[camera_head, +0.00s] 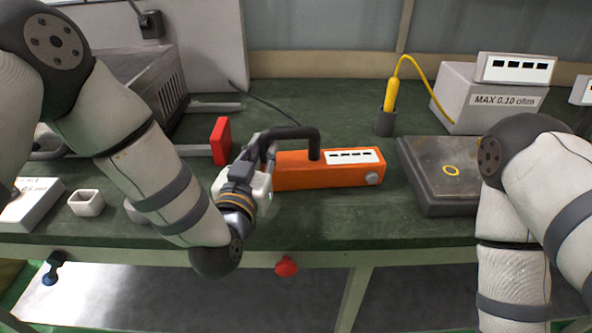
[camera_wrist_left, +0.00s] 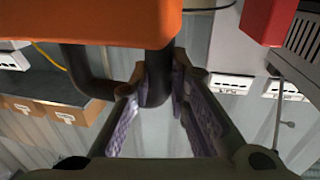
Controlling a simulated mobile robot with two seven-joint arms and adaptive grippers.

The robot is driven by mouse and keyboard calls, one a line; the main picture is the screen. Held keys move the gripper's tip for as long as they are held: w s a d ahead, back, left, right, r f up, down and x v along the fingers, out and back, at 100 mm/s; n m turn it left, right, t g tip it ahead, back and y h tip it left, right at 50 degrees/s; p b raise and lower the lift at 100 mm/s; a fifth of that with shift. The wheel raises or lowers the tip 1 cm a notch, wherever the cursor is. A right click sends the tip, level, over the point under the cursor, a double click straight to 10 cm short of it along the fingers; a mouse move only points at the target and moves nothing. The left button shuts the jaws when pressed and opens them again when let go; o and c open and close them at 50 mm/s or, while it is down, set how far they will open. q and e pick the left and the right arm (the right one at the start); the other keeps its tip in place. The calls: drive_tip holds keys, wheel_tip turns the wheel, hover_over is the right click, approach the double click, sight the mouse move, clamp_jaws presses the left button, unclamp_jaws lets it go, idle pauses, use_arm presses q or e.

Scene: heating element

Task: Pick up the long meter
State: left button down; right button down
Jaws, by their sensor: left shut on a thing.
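The long meter (camera_head: 310,180) is an orange box with a white display panel and a black handle (camera_head: 295,133) on top. It is at the middle of the green workbench, and I cannot tell whether it rests on the surface or sits just above it. My left gripper (camera_head: 266,152) is at the meter's left end, shut on the black handle. In the left wrist view the fingers (camera_wrist_left: 160,85) close around the handle from both sides, with the orange body (camera_wrist_left: 95,22) above them in the picture. My right gripper is hidden; only the right arm shows.
A red block (camera_head: 220,141) stands left of the meter. A dark flat plate (camera_head: 435,195) with a yellow ring lies to its right. Behind are a yellow probe (camera_head: 391,95) in a dark holder and a grey box (camera_head: 470,95). The bench (camera_head: 340,222) is clear in front.

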use_arm(q)
wheel_tip(320, 180, up, 10)
idle(0.6)
drive_tip(key=shift+f, duration=5.1)
